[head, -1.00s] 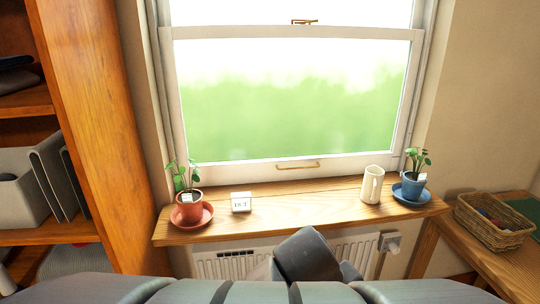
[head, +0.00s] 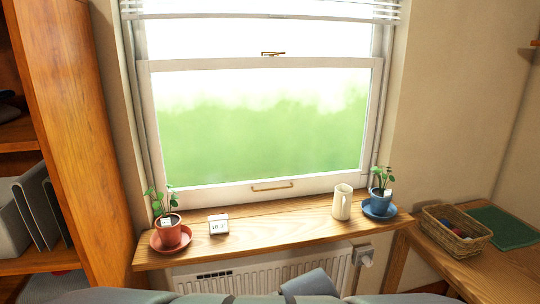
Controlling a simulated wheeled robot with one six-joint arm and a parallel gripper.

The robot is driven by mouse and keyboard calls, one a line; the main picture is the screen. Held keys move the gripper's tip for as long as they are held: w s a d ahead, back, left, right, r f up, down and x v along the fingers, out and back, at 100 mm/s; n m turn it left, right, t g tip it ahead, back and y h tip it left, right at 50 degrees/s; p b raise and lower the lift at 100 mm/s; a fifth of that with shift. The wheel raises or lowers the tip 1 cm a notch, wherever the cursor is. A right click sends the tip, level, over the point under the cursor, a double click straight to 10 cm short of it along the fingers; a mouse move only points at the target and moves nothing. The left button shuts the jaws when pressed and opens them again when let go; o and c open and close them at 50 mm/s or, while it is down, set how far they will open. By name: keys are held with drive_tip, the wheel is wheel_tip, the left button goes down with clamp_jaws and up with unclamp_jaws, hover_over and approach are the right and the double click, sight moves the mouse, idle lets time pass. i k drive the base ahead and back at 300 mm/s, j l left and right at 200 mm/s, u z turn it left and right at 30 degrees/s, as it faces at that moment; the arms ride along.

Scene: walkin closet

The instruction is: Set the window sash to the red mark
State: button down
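The window's lower sash (head: 262,188) is white-framed, with its bottom rail down close to the wooden sill (head: 275,226). A brass pull handle (head: 272,187) sits on that bottom rail. A brass latch (head: 273,53) is at the meeting rail, near the top of the lower sash. I cannot make out a red mark on the window frame. My gripper is not in view; only grey parts of my own body show along the bottom edge.
On the sill stand a potted plant on a red saucer (head: 171,239), a small white block (head: 218,225), a cream pitcher (head: 342,203) and a plant in a blue pot (head: 380,200). A radiator (head: 300,271) is below. A wicker basket (head: 455,231) is right; shelving (head: 80,150) is left.

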sight(200, 197)
drive_tip(key=i+l+u, duration=0.1)
drive_tip(key=i+u, duration=0.25)
drive_tip(key=i, duration=0.8)
